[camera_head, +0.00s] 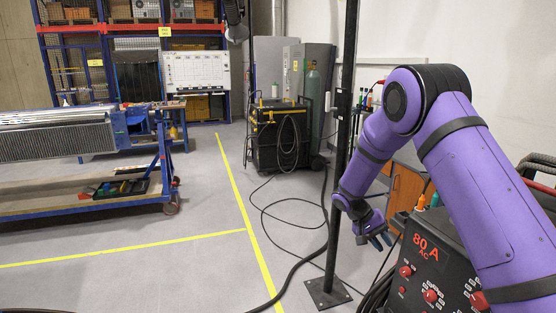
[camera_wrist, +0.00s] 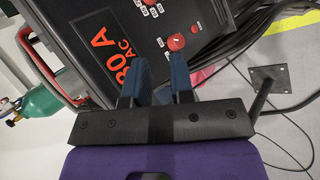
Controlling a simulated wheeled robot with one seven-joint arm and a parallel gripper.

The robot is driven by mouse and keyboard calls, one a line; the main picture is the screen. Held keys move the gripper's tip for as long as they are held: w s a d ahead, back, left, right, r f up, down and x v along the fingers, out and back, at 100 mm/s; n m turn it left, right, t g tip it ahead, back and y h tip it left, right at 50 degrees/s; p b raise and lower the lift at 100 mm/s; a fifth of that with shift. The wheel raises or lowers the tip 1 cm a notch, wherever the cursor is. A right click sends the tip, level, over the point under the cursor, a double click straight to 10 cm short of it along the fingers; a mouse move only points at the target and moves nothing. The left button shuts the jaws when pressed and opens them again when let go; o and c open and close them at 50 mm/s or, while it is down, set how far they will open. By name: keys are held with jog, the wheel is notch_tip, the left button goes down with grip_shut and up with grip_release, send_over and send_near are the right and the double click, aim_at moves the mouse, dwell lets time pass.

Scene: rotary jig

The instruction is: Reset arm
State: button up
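My gripper (camera_head: 381,240) hangs at the end of my bent purple arm, left of the black welding machine (camera_head: 440,262) in the head view. In the wrist view, the two blue fingers of my gripper (camera_wrist: 157,78) stand apart with a gap between them. Nothing is held between them. The welding machine's front panel (camera_wrist: 150,45), with red knobs and red "80 A AC" lettering, lies beyond the fingers. I cannot tell how far the fingers are from the panel.
A black post (camera_head: 341,150) on a square floor plate stands close left of my gripper. Black cables (camera_head: 290,222) cross the floor. A blue wheeled cart (camera_head: 120,205) stands at left. A dark machine (camera_head: 279,135) and gas cylinder (camera_head: 311,95) stand behind. The yellow-lined floor between is open.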

jog(key=s+r+t+y, duration=0.2)
jog(key=s+r, duration=0.5)
jog(key=r, duration=0.5)
jog(key=s+r+t+y, duration=0.1)
jog(key=s+r+y, duration=0.1)
jog(key=s+r, duration=0.85)
jog(key=s+r+n+t+y, duration=0.1)
jog(key=s+r+t, duration=0.2)
jog(key=s, duration=0.7)
jog(key=s+a+r+n+t+y, duration=0.1)
jog(key=s+r+t+y, duration=0.1)
jog(key=s+r, duration=0.4)
jog(key=s+t, duration=0.1)
jog(key=s, duration=0.3)
jog(key=shift+r+n+y, duration=0.3)
jog(key=shift+r+n, duration=0.05)
jog(key=shift+n, duration=0.05)
jog(key=shift+o, duration=0.4)
